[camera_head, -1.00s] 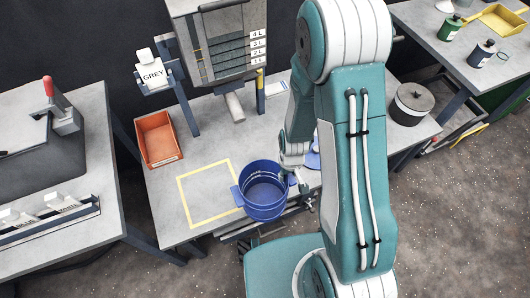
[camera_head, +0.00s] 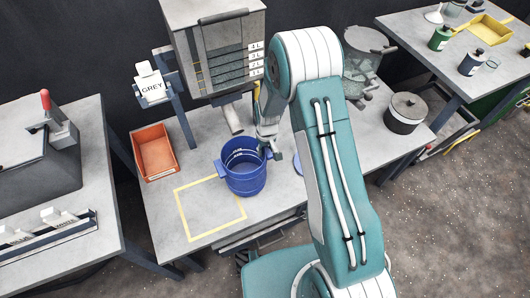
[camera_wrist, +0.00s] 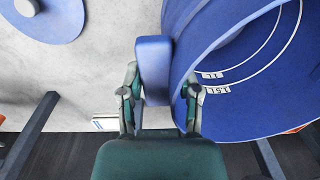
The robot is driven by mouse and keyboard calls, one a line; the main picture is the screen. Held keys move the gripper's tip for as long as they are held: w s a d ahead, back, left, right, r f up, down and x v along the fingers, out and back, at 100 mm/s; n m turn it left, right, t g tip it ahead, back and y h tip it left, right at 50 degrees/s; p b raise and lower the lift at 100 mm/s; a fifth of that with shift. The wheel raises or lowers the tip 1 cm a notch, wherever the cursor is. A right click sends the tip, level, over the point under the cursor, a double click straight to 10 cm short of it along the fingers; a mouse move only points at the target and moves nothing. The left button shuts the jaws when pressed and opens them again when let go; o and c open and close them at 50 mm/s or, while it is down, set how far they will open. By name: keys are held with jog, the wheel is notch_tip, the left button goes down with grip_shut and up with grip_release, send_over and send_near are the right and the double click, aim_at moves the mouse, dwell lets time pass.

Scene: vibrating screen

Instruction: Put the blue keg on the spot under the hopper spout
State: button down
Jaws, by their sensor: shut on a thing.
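The blue keg (camera_head: 245,178) is an open-topped tub with side lugs and pale level lines inside. It appears upright over the upper right corner of the yellow outline; I cannot tell whether its base touches the table. My gripper (camera_head: 271,150) is at its right side. In the wrist view, my gripper (camera_wrist: 161,103) is shut on the keg's lug (camera_wrist: 153,68), and the keg wall (camera_wrist: 260,95) fills the right. The hopper (camera_head: 222,45) stands behind, its spout (camera_head: 232,118) ending just behind and above the keg's rim. The table under the spout is partly hidden by the keg.
The yellow outline (camera_head: 183,214) is otherwise empty. An orange bin (camera_head: 154,153) stands left of the spout. A blue lid (camera_head: 298,164) lies right of the keg, partly hidden by my arm. A lidded grey pot (camera_head: 405,112) stands at the table's right.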

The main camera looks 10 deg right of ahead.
jog(key=shift+d+f, duration=0.35)
jog(key=shift+f, duration=0.4)
jog(key=shift+d+f, duration=0.15)
jog(key=shift+d, duration=0.15)
jog(key=shift+a, duration=0.25)
jog(key=shift+c, duration=1.8)
grip_release()
jog(key=shift+a+f, duration=0.1)
jog(key=shift+a, duration=0.1)
jog(key=shift+o, duration=0.3)
jog(key=shift+a, duration=0.15)
jog(key=shift+d, duration=0.3)
jog(key=shift+d+r, duration=0.1)
jog(key=shift+r, duration=0.25)
jog(key=s+d+r+t, duration=0.1)
jog(key=s+r, duration=0.1)
jog(key=r, duration=1)
jog(key=s+d+r+t, duration=0.1)
jog(key=s+r, duration=0.1)
jog(key=r, duration=1)
jog(key=s+d+r+m+t, duration=0.1)
jog(key=s+d+r, duration=0.1)
jog(key=s+r, duration=0.6)
jog(key=s+d+r+m+t, duration=0.2)
jog(key=s+r, duration=0.5)
jog(key=s, duration=0.6)
jog(key=shift+d+r+t, duration=0.15)
jog(key=shift+r+t, duration=0.15)
jog(key=shift+r, duration=0.05)
